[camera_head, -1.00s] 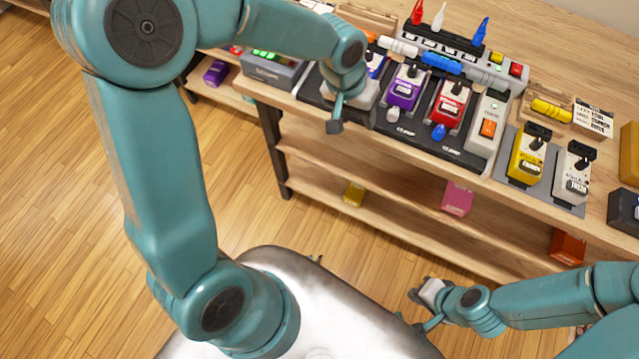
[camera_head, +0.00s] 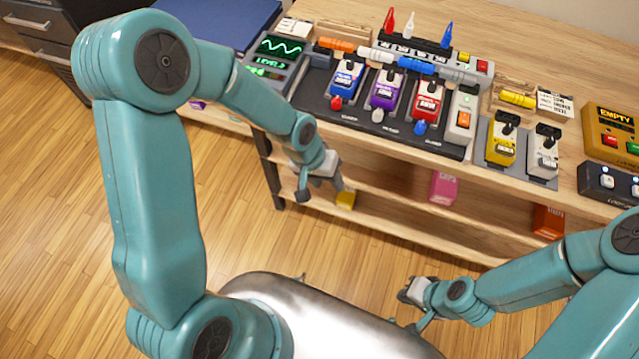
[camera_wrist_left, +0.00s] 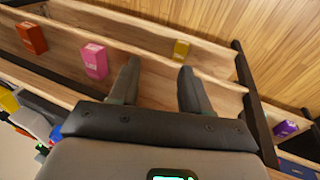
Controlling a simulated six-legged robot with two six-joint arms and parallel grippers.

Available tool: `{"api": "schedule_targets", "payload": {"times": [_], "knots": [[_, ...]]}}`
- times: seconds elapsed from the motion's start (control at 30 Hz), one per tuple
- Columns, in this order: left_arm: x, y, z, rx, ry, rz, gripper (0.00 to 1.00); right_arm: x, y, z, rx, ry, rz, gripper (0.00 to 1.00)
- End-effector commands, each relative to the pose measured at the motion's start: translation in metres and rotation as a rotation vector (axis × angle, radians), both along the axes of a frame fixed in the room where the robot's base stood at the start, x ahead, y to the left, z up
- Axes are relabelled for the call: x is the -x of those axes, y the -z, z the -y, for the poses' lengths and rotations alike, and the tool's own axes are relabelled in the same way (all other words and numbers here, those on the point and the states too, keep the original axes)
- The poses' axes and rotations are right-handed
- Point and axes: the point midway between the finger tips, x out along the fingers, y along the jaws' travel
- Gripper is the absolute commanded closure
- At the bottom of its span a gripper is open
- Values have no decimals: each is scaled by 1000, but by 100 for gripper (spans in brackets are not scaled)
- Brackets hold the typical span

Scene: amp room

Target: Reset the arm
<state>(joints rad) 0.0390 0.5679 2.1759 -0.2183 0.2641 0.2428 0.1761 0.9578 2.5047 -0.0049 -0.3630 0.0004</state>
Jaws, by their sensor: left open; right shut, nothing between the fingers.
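My left arm comes in from the left in the head view. Its gripper (camera_head: 322,190) hangs in front of the bench's front edge, beside the lower shelves and clear of the pedals. In the left wrist view, the left gripper (camera_wrist_left: 157,85) has its two fingers apart with nothing between them, pointing towards the shelves.
The wooden bench (camera_head: 560,200) holds a pedalboard (camera_head: 400,140) with blue, purple and red pedals. A yellow pedal (camera_head: 502,140) and a white pedal (camera_head: 543,152) stand to its right. Pink (camera_head: 443,188) and yellow (camera_head: 346,198) boxes sit on lower shelves. Wooden floor (camera_head: 60,220) is open at left.

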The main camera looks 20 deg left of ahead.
Motion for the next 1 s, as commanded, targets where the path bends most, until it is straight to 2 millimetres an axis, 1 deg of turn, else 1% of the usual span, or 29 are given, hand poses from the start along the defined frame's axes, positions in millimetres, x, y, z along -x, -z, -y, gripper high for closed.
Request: {"api": "schedule_targets", "payload": {"times": [0.67,0.73,0.77,0.8,0.87,0.9,0.97,1.0], "knots": [[-2,3,3,5,1,-2,53,0,-2,0,0,0,0,100],[1,8,1,5,-4,-16,53,0,-1,0,0,0,0,100],[5,14,0,6,-6,-35,53,0,-1,0,0,0,0,100],[14,26,0,8,-6,-71,53,0,-1,0,0,0,0,100],[39,47,3,17,-8,-151,53,0,-1,0,0,0,0,100],[60,64,7,30,-15,-205,53,0,-1,0,0,0,0,100],[94,88,16,55,-28,-267,53,0,-1,0,0,0,0,100],[116,102,23,72,-39,-297,53,0,-1,0,0,0,0,100]]}}
